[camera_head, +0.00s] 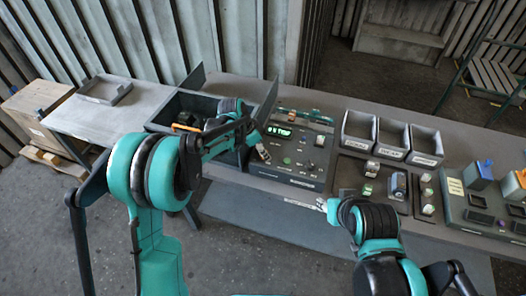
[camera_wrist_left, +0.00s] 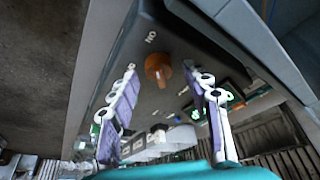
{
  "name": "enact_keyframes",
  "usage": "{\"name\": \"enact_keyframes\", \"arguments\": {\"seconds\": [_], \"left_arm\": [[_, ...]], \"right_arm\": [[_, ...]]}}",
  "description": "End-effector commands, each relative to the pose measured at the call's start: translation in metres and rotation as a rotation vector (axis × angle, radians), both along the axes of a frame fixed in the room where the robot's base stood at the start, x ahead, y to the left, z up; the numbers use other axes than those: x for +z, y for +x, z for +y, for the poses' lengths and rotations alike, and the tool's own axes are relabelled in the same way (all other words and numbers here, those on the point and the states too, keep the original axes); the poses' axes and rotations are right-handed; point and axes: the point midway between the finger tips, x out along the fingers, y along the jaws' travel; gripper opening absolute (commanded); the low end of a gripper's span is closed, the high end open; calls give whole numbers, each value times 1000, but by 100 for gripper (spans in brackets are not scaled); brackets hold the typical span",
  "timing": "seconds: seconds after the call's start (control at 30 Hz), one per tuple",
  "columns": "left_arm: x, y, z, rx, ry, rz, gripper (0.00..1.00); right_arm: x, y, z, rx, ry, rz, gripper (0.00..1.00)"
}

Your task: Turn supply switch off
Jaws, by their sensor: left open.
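In the left wrist view an orange-brown knob (camera_wrist_left: 158,67) sits on a dark panel, with a label reading "ON" beside it. This may be the supply switch; the label's link to the knob is not certain. My left gripper (camera_wrist_left: 160,80) is open, its two white fingers apart on either side of the knob in the picture. I cannot tell whether they touch it. In the head view my left gripper (camera_head: 258,146) is at the left part of the control panel (camera_head: 305,155), and the knob is hidden there. My right gripper (camera_head: 323,204) is near the table's front edge; its jaws are unclear.
An open dark box (camera_head: 173,108) with an orange-and-black item stands left of the panel. A green display (camera_head: 278,131) is on the panel. Grey bins (camera_head: 390,138) stand to the right, with small parts in front. A grey tray (camera_head: 104,89) lies on the left table.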

Motion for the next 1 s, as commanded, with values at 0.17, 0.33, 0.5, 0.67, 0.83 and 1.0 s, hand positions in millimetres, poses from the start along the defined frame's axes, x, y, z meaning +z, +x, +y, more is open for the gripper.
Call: {"name": "enact_keyframes", "arguments": {"seconds": [0.17,0.33,0.5,0.67,0.83,1.0], "left_arm": [[-5,1,-2,0,0,0,48],[-5,1,-2,0,0,0,48],[-5,1,-2,1,0,0,3],[-5,1,-2,1,0,0,0],[-5,0,-2,20,1,1,0],[-5,0,-3,83,0,0,0]], "right_arm": [[-1,0,0,0,0,0,40],[-1,0,0,0,0,0,40],[-1,0,0,0,0,0,40],[-1,0,0,0,0,0,40],[-1,0,0,0,0,0,40],[-3,0,0,0,0,0,40]]}}
